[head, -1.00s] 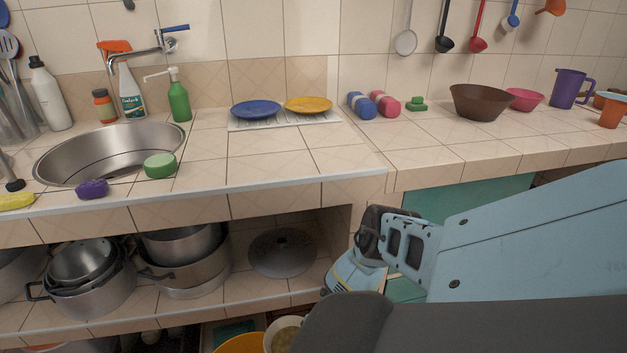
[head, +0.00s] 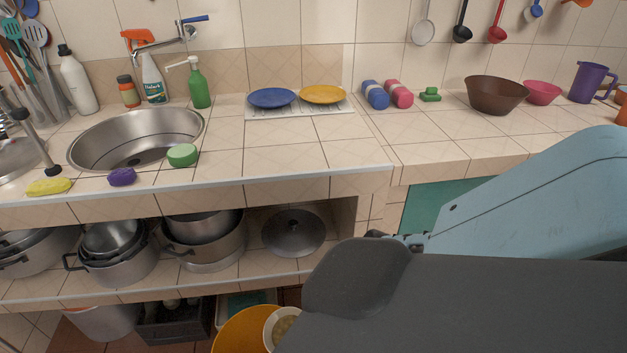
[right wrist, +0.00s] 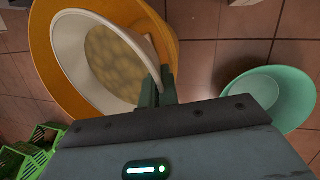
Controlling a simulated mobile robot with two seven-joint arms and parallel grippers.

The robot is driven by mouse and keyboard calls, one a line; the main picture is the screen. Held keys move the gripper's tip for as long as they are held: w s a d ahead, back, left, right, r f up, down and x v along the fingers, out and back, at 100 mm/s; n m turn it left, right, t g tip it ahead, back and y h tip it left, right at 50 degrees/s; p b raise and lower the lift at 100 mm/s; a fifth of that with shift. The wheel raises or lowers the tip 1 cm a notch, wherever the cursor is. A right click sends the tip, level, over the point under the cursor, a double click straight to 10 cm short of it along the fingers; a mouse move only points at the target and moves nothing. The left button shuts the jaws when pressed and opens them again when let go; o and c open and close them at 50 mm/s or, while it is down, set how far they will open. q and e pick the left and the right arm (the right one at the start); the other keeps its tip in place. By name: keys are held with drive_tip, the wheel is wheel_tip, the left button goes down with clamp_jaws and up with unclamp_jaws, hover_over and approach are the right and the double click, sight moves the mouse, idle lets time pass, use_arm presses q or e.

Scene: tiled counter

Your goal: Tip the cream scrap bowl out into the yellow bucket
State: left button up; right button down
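The cream scrap bowl (right wrist: 68,48) shows in the right wrist view with lumpy yellowish scraps (right wrist: 118,66) inside. My right gripper (right wrist: 158,90) is shut on its near rim. The yellow bucket (right wrist: 42,62) is behind the bowl, and the bowl overlaps its opening. I cannot tell how far the bowl is tilted. In the head view, the bowl (head: 270,326) and the bucket (head: 232,335) show at the bottom edge, partly hidden by my right arm. The right gripper is hidden there. My left gripper is not in view.
A mint-green tub (right wrist: 290,98) stands on the floor right of the bucket, and green crates (right wrist: 38,140) lie lower left. The tiled counter (head: 290,145) and the shelf with pots (head: 205,243) are above and behind the bucket.

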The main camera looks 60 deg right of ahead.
drive_tip(key=shift+w+a+h+p, duration=0.1)
drive_tip(key=shift+a+h+p, duration=0.2)
drive_tip(key=shift+a, duration=0.4)
drive_tip(key=shift+w+r+h, duration=0.1)
drive_tip(key=shift+h, duration=0.3)
drive_tip(key=shift+h+b, duration=0.35)
drive_tip(key=shift+h, duration=0.05)
drive_tip(key=shift+s+b, duration=0.2)
drive_tip(key=shift+b, duration=0.4)
drive_tip(key=shift+a+r+h, duration=0.1)
drive_tip(key=shift+h, duration=0.2)
drive_tip(key=b, duration=0.3)
drive_tip(key=shift+n+h+b, duration=0.3)
drive_tip(key=shift+b, duration=0.05)
drive_tip(key=r+b, duration=0.1)
drive_tip(key=b, duration=0.2)
drive_tip(key=shift+a+b, duration=0.15)
drive_tip(key=shift+b, duration=0.2)
drive_tip(key=shift+s+a+r+h, duration=0.1)
drive_tip(key=shift+a+r+h, duration=0.1)
drive_tip(key=shift+h, duration=0.3)
drive_tip(key=shift+a+r+h, duration=0.2)
drive_tip(key=shift+r+h, duration=0.3)
drive_tip(key=shift+r, duration=0.15)
drive_tip(key=shift+a+r+n+h+p, duration=0.3)
drive_tip(key=shift+a+r+h+p, duration=0.2)
drive_tip(key=shift+r+h+p, duration=0.3)
